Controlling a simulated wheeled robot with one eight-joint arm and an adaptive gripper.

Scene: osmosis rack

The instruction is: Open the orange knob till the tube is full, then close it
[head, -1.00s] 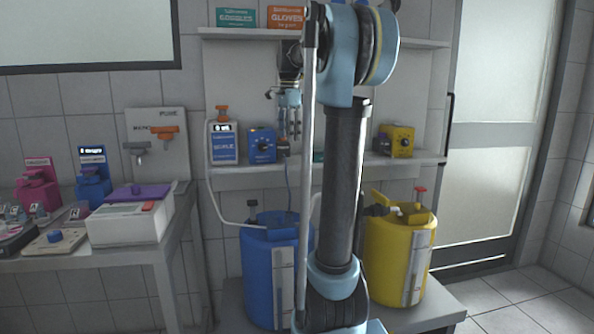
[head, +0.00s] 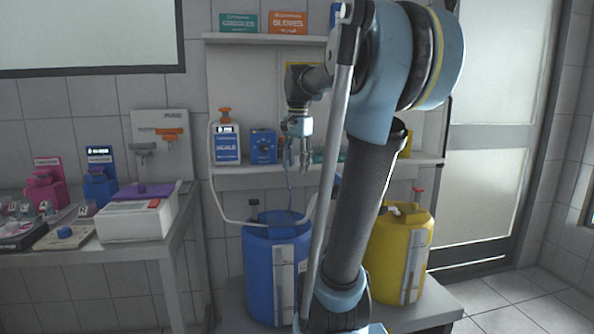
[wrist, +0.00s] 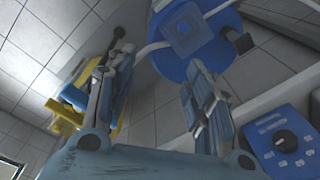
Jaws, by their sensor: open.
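On the wall panel left of the shelf, an orange tap handle (head: 168,134) sits beside a grey tap (head: 142,149). Another orange knob (head: 224,115) tops the white and blue display unit (head: 226,143) on the lower shelf. I cannot tell which one the task names. My gripper (head: 298,158) hangs pointing down in front of the lower shelf, right of both orange parts and apart from them. In the wrist view my gripper (wrist: 158,68) has its fingers apart with nothing between them. No fill level in any tube can be made out.
A blue barrel (head: 258,265) and a yellow barrel (head: 390,265) stand below the shelf. A blue dial box (head: 263,146) sits by my gripper. A white hose (head: 228,217) loops down beside the blue barrel. A white box with a purple top (head: 140,212) is on the left bench.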

